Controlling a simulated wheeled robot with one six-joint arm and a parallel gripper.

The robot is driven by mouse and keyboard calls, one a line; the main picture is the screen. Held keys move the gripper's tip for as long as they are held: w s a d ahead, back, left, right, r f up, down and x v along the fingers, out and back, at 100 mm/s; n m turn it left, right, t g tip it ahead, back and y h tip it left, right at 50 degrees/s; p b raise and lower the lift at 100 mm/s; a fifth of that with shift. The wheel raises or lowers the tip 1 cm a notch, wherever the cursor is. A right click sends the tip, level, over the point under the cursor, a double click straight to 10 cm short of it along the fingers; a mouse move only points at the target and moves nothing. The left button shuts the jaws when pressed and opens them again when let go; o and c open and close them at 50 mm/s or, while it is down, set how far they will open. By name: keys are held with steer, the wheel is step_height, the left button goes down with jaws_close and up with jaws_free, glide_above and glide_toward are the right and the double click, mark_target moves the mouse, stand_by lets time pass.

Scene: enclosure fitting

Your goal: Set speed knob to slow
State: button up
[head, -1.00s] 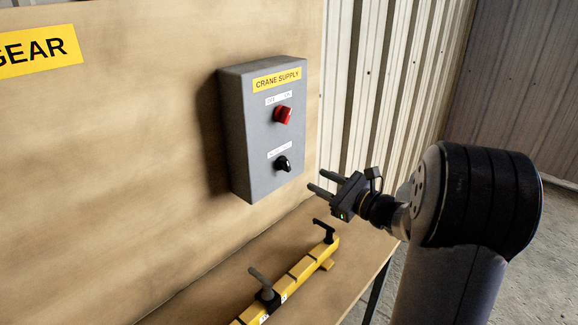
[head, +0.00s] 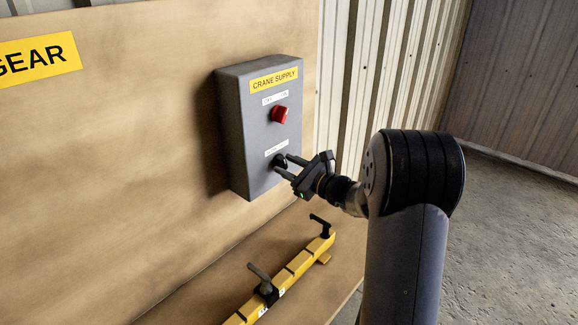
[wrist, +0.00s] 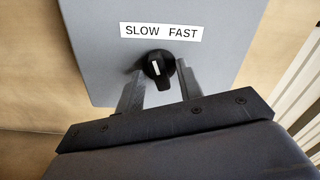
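The black speed knob (wrist: 159,66) sits on the grey box front below a white SLOW FAST label (wrist: 161,32) in the wrist view. Its white mark points up and slightly left, towards the gap below the words; I cannot tell which setting it is on. My gripper (wrist: 158,88) is open, with one finger on each side of the knob. Contact with the knob is not clear. In the head view my gripper (head: 284,165) reaches the knob (head: 279,160) and partly covers it.
The CRANE SUPPLY box (head: 235,135) is mounted on a wooden board (head: 120,170). A red knob (head: 280,115) sits above the black one. Below is a yellow bar (head: 300,266) with black handles on a wooden ledge. Open floor lies to the right.

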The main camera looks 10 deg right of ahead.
jaws_close()
steer(key=shift+b, duration=0.3)
steer(key=shift+f+b, duration=0.2)
steer(key=shift+b, duration=0.3)
steer(key=shift+n+b, duration=0.6)
steer(key=shift+b, duration=0.5)
steer(key=shift+n+b, duration=0.3)
steer(key=shift+b, duration=0.5)
steer(key=shift+r, duration=0.2)
